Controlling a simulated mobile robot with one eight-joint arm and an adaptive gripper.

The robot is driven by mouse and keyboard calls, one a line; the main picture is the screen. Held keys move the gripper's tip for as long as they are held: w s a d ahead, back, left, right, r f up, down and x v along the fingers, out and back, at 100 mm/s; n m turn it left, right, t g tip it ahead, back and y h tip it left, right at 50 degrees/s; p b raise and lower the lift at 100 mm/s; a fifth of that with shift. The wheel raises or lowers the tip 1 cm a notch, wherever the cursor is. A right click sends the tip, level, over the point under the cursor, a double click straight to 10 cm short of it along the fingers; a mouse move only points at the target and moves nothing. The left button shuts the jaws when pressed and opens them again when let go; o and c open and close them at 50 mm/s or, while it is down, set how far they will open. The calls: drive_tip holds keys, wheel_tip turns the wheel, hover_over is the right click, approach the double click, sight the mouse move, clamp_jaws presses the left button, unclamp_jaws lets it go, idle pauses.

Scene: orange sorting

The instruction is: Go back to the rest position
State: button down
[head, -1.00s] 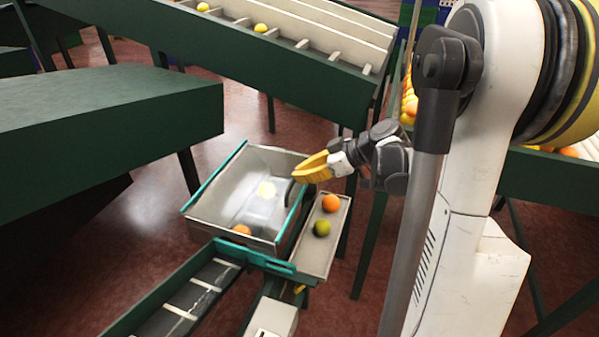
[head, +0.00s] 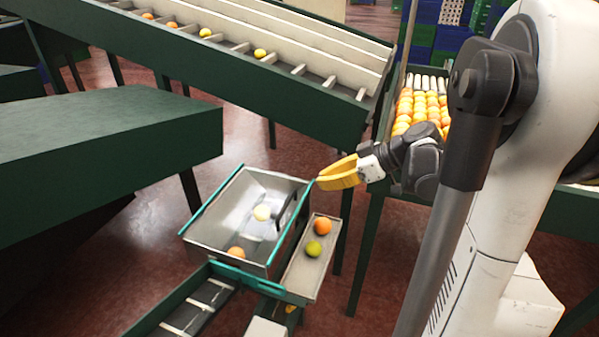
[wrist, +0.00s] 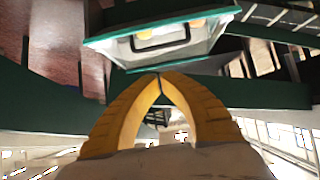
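My gripper (head: 322,181) has yellow fingers and is at the upper right corner of the metal bin in the head view, above the side tray (head: 302,277). In the wrist view my gripper (wrist: 160,76) has its two fingertips meeting, with nothing between them. The side tray holds an orange (head: 322,226) and a green fruit (head: 313,249). The bin (wrist: 205,38) also shows at the top of the wrist view.
A green sloped rack (head: 300,95) with divided lanes and several fruits crosses behind. A crate of many oranges (head: 418,105) stands behind my arm. A large green surface (head: 110,130) fills the left. Open red floor (head: 140,235) lies left of the bin.

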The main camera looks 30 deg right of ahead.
drive_tip(key=s+a+f+m+h+b, duration=0.2)
drive_tip(key=s+a, duration=0.4)
drive_tip(key=a, duration=0.4)
drive_tip(key=s+a+f+m+g+h+b, duration=0.1)
drive_tip(key=s+a+m+h, duration=0.3)
drive_tip(key=a, duration=0.6)
drive_tip(key=shift+s+f+m+g+h+b, duration=0.3)
drive_tip(key=shift+s+f+m+b, duration=0.4)
drive_tip(key=shift+s, duration=0.65)
drive_tip(key=shift+r, duration=0.15)
